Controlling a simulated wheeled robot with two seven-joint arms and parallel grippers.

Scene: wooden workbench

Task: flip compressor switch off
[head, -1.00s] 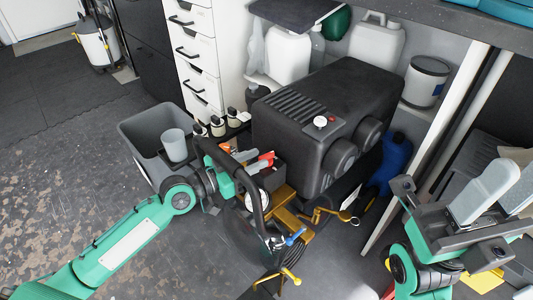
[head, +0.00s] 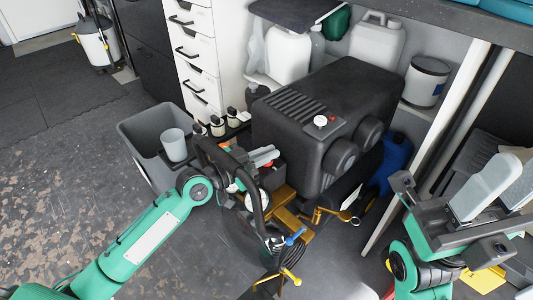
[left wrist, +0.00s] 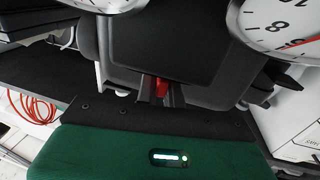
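In the left wrist view, a small red switch (left wrist: 161,87) shows below a dark panel (left wrist: 160,45), between white gauges. Dark finger parts lie close by the red switch; whether they touch it or how far apart they are is unclear. My right gripper (head: 450,220) appears open and empty at right.
A grey bin (head: 150,135) with a cup stands left of the compressor. Brass fittings (head: 295,215) and a black hose are in front. A blue bottle (head: 392,165) is at right. Gauges (left wrist: 280,25) crowd the wrist view.

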